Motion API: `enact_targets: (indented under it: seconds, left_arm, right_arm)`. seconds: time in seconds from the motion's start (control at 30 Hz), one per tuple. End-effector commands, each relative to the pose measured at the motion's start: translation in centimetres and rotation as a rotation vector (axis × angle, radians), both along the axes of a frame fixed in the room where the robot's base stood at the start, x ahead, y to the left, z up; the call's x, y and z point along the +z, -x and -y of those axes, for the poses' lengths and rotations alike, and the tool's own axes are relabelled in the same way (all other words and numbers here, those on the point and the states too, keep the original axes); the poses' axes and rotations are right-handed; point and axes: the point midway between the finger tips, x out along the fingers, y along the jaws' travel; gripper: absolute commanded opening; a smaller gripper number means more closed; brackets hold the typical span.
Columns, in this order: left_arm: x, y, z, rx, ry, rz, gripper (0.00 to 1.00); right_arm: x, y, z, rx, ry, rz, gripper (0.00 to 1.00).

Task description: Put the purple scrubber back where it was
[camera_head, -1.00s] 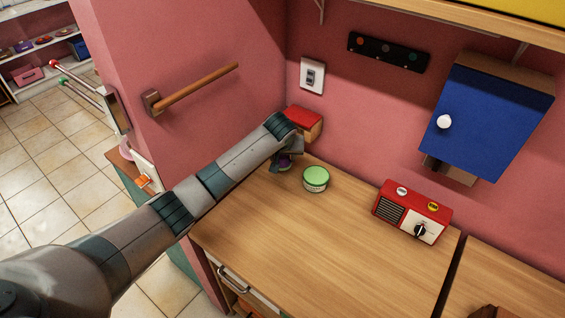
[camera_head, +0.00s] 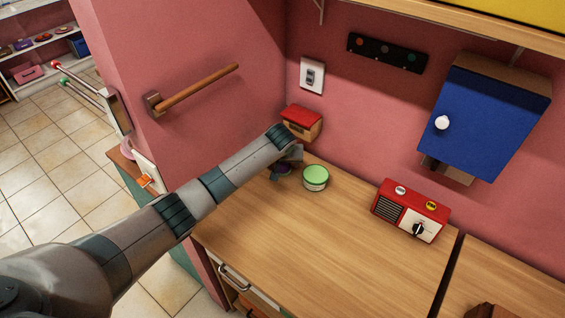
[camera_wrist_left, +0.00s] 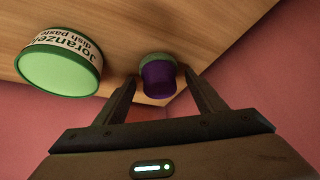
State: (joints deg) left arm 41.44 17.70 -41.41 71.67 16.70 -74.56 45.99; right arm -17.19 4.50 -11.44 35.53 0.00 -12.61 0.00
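The purple scrubber (camera_wrist_left: 158,82) stands on the wooden counter (camera_wrist_left: 150,15), its green part against the wood and its purple part toward my wrist. My left gripper (camera_wrist_left: 160,78) is open, its two fingers on either side of the scrubber with a visible gap at each side. In the head view, my left gripper (camera_head: 287,163) is low over the counter's back corner and mostly covers the scrubber. My right gripper is in no view.
A green-lidded dish paste tub (camera_head: 315,179) stands close beside my left gripper; it also shows in the wrist view (camera_wrist_left: 58,72). A small red-roofed box (camera_head: 301,121) is on the wall just behind. A red radio (camera_head: 411,210) stands further right. The front counter is clear.

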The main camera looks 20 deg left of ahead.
Motion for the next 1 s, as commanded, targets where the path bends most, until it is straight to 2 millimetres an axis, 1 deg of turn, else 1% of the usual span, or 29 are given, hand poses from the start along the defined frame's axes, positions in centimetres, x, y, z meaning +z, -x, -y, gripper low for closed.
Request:
enact_targets:
  seconds: [0.27, 0.47, 0.67, 1.0]
  left_arm:
    - [0.5, 0.1, 0.0, 0.000, 0.000, 0.000, 0.64]
    - [1.8, 0.8, 0.2, -0.001, 0.000, 0.001, 0.64]
    - [4.2, 2.2, 0.6, -0.001, 0.002, 0.003, 0.64]
    - [8.9, 4.8, 1.2, -0.001, 0.001, 0.002, 0.64]
  right_arm:
    - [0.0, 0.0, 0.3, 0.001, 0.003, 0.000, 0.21]
    - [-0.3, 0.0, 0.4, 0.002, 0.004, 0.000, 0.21]
    - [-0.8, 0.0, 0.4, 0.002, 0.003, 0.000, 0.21]
    - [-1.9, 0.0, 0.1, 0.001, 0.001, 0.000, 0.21]
